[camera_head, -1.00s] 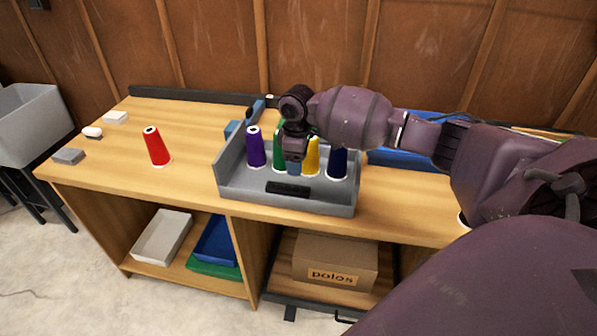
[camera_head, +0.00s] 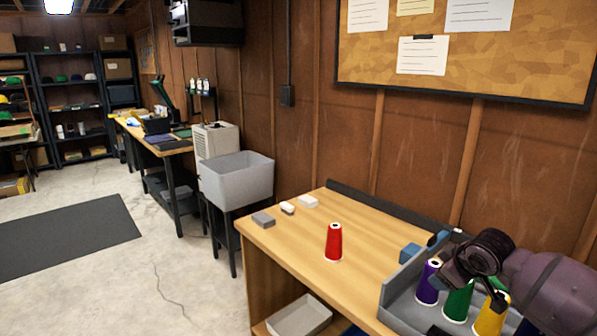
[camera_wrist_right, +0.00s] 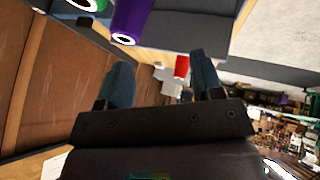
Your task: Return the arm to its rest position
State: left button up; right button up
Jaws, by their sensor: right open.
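My right arm (camera_head: 545,285) comes in from the lower right, with its dark wrist over the grey tray (camera_head: 392,292). In the right wrist view my right gripper (camera_wrist_right: 160,72) has its two fingers spread, with nothing held between them. The purple cone also shows in the right wrist view (camera_wrist_right: 130,20). A red cone (camera_head: 333,243) stands alone on the wooden bench (camera_head: 300,255). My left gripper is out of view.
Small blocks (camera_head: 263,219) lie at the bench's far left end. A grey sink (camera_head: 237,180) stands beyond it. A cork board (camera_head: 470,45) hangs on the wooden wall. A dark mat (camera_head: 60,240) lies on the open concrete floor at left.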

jog(key=s+a+f+t+y, duration=0.3)
jog(key=s+a+f+t, duration=0.4)
jog(key=a, duration=0.3)
jog(key=s+d+f+m+g+h, duration=0.1)
jog(key=s+f+m, duration=0.1)
jog(key=s+f, duration=0.3)
jog(key=s+f+m+g+h, duration=0.1)
jog(key=s+f, duration=0.4)
jog(key=s, duration=0.9)
jog(key=s+d+f+m+g+h, duration=0.1)
jog(key=s+f+m, duration=0.3)
jog(key=s, duration=0.6)
notch_tip(320, 180, down, 2)
jog(key=shift+s+d+f+h, duration=0.1)
jog(key=shift+s+d+h, duration=0.1)
jog(key=shift+d+h, duration=0.25)
